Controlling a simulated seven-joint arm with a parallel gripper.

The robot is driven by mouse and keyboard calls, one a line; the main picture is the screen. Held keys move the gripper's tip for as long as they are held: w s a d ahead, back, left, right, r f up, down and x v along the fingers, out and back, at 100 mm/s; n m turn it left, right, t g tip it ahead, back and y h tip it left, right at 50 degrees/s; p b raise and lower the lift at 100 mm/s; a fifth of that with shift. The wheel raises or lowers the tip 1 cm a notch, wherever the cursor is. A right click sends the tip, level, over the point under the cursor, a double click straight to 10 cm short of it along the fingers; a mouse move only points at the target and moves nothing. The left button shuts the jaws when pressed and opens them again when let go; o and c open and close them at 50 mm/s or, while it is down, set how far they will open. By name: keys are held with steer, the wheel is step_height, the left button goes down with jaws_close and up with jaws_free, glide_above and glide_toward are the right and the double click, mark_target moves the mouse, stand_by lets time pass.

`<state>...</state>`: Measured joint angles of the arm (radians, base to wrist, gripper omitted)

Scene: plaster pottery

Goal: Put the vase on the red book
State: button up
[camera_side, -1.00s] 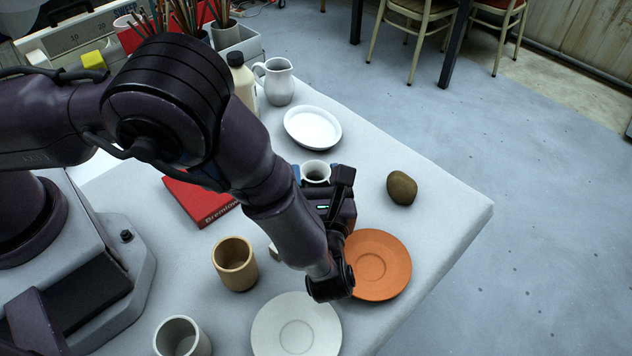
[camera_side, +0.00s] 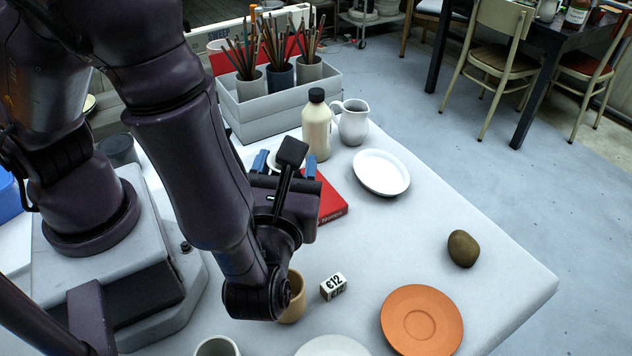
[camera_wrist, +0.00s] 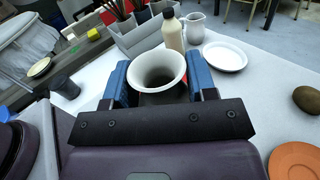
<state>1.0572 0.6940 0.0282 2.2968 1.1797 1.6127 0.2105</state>
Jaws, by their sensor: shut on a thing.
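The white vase (camera_wrist: 158,88) stands upright with its flared rim up between the blue fingers of my gripper (camera_wrist: 158,75) in the wrist view. My gripper (camera_side: 287,164) is shut on it. In the side view only a bit of the vase's rim shows behind my gripper. The red book (camera_side: 332,203) lies flat on the table, its near right corner showing beside my gripper; the rest is hidden by my arm. My gripper and vase appear at or above the book. I cannot tell whether the vase touches it.
A cream bottle (camera_side: 317,128), white jug (camera_side: 351,124) and grey box (camera_side: 275,113) with brush pots stand behind. A white dish (camera_side: 381,173) is to the right. A tan cup (camera_side: 294,300), price block (camera_side: 333,287), orange plate (camera_side: 421,318) and brown stone (camera_side: 463,249) are nearer.

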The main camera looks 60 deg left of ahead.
steer(key=w+a+f+n+g+y, duration=0.1)
steer(key=w+a+n+g+y, duration=0.15)
steer(key=a, duration=0.45)
steer(key=w+a+f+n+g+y, duration=0.1)
steer(key=w+a+n+g, duration=0.25)
steer(key=a, duration=0.25)
step_height(320, 180, down, 8)
steer(key=m, duration=0.1)
steer(key=shift+s+a, duration=0.15)
steer(key=shift+s, duration=0.05)
steer(key=shift+h, duration=0.25)
steer(key=o, duration=1.4)
steer(key=shift+c, duration=0.2)
steer(key=shift+r, duration=0.1)
